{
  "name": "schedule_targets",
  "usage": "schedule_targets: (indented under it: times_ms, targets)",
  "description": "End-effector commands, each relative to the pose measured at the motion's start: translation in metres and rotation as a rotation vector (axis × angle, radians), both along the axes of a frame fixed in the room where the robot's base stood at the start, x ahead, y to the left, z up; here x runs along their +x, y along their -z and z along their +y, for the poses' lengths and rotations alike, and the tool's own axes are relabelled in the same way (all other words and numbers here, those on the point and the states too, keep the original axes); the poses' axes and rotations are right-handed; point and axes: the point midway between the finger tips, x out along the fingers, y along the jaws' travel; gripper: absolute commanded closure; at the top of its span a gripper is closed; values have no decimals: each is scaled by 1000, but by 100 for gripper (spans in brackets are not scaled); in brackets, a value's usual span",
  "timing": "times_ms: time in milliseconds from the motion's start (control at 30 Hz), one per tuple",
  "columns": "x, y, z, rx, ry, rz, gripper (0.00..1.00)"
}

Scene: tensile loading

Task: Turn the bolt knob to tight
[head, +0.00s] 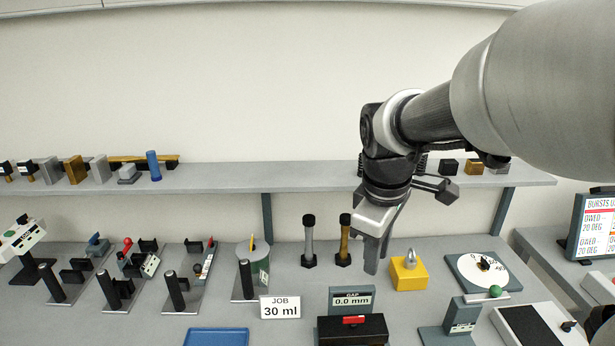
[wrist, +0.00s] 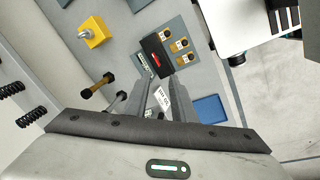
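No part is legibly marked as the bolt knob. A white round dial with a small dark knob (head: 484,263) at its centre sits on a dark plate at the right of the bench in the head view; I cannot read its marks or tell whether it is the bolt knob. My gripper (head: 380,262) hangs above the bench, pointing down, left of the yellow block and clear of the dial. In the wrist view its two fingers (wrist: 162,82) stand apart with a gap and nothing held between them.
A yellow block with a metal loop (head: 409,271) stands between gripper and dial. A black block with a red top (head: 353,330) and a "0.0 mm" display (head: 351,300) lie below. Two upright bolts (head: 309,242) stand behind left. A shelf (head: 230,178) runs along the back. A blue tray (wrist: 209,110) lies flat.

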Motion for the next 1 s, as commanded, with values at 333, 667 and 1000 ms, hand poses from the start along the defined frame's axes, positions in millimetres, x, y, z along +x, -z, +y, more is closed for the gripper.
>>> schedule_targets:
  times_ms: [333, 667, 1000]
  targets:
    - [84, 92, 1, -4, -576, 200, 77]
    - [91, 125, 2, 6, -653, 219, 77]
    - [89, 198, 2, 6, -653, 221, 77]
